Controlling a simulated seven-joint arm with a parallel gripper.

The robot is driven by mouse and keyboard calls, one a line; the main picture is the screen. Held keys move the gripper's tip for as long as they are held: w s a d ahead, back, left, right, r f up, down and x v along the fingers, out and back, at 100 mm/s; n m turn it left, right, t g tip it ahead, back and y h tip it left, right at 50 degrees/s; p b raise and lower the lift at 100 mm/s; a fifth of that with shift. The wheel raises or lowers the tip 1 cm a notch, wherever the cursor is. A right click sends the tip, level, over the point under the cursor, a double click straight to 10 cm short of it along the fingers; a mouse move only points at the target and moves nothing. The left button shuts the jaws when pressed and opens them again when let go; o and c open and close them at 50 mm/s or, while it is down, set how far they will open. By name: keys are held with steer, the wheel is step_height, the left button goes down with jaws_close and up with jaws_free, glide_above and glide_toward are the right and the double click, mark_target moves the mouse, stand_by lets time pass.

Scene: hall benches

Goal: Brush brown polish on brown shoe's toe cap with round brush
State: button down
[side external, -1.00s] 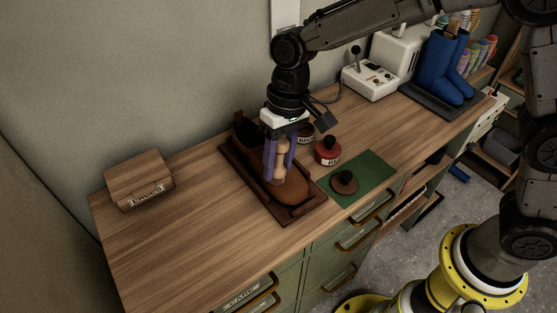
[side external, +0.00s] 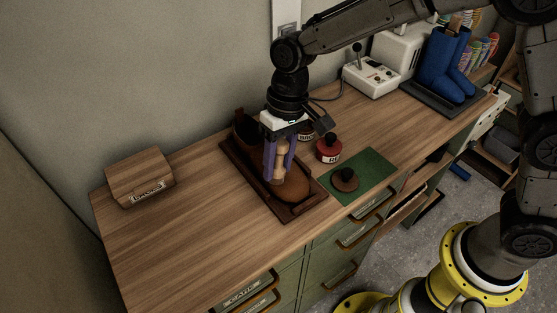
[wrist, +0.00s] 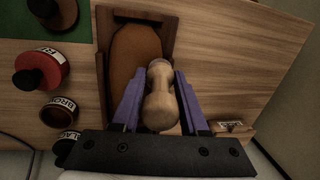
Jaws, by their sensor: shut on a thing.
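The brown shoe (side external: 297,191) sits in a dark wooden tray (side external: 313,209), its rounded toe toward the front right. In the wrist view the shoe's smooth brown toe (wrist: 135,50) shows at the top. My gripper (side external: 279,178) has purple fingers and is shut on a pale wooden brush handle (wrist: 160,95), held roughly upright over the shoe. The brush's lower end is hidden, so I cannot tell whether it touches the shoe. In the wrist view the brown polish jar (wrist: 58,108) stands left of the tray.
A red jar (side external: 328,149) stands beside the tray. A knobbed brown round piece (side external: 345,180) lies on a green mat (side external: 367,170). A wooden box (side external: 139,178) stands left. The bench's left front is clear.

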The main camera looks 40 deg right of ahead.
steer(key=shift+f, duration=0.15)
steer(key=shift+d, duration=3.15)
steer(key=shift+a, duration=0.1)
steer(key=shift+a+f, duration=0.15)
steer(key=shift+a, duration=2.95)
steer(key=shift+r, duration=0.2)
steer(key=shift+d, duration=0.15)
